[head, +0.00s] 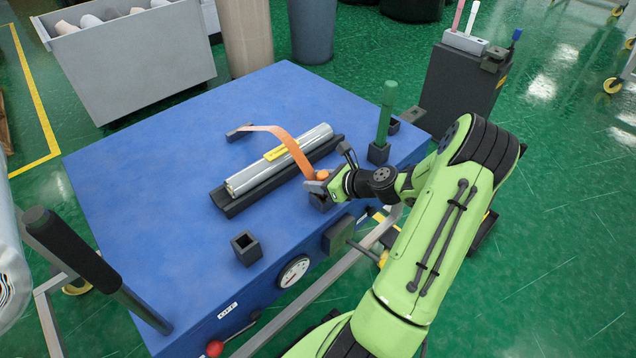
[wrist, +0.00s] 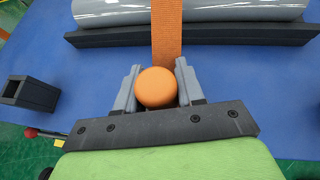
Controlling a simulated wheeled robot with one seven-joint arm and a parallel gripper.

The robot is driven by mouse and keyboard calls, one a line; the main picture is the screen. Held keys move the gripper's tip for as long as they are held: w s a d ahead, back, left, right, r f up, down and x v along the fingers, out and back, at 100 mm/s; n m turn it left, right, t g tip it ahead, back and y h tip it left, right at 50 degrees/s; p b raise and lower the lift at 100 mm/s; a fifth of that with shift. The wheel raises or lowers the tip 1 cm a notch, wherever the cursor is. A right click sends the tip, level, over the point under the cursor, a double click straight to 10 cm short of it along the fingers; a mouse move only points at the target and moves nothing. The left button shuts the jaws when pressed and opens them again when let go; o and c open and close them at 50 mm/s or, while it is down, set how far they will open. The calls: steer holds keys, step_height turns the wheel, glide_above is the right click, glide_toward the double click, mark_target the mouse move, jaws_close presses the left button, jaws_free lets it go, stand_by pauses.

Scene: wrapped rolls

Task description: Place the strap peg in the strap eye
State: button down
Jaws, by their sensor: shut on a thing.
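The strap peg has a round orange head, seen in the wrist view (wrist: 156,88) between the fingertips. My gripper (head: 318,184) is shut on it; both fingers also show in the wrist view (wrist: 157,92). An orange strap (head: 286,138) runs from a dark anchor (head: 238,132) over the shiny wrapped roll (head: 280,160) to the peg. A dark square block (head: 321,203) sits right below my gripper at the near side of the roll and looks like the strap eye. Its opening is hidden by the gripper, so I cannot tell whether the peg is inside it.
The roll lies in a black cradle (head: 232,209) on the blue table (head: 130,180). An open square socket (head: 246,248) stands at the near edge. A green post (head: 385,115) stands in another socket right of the roll. The table's left side is clear.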

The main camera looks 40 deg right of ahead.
steer(key=shift+f, duration=0.1)
steer(key=c, duration=0.7)
jaws_free()
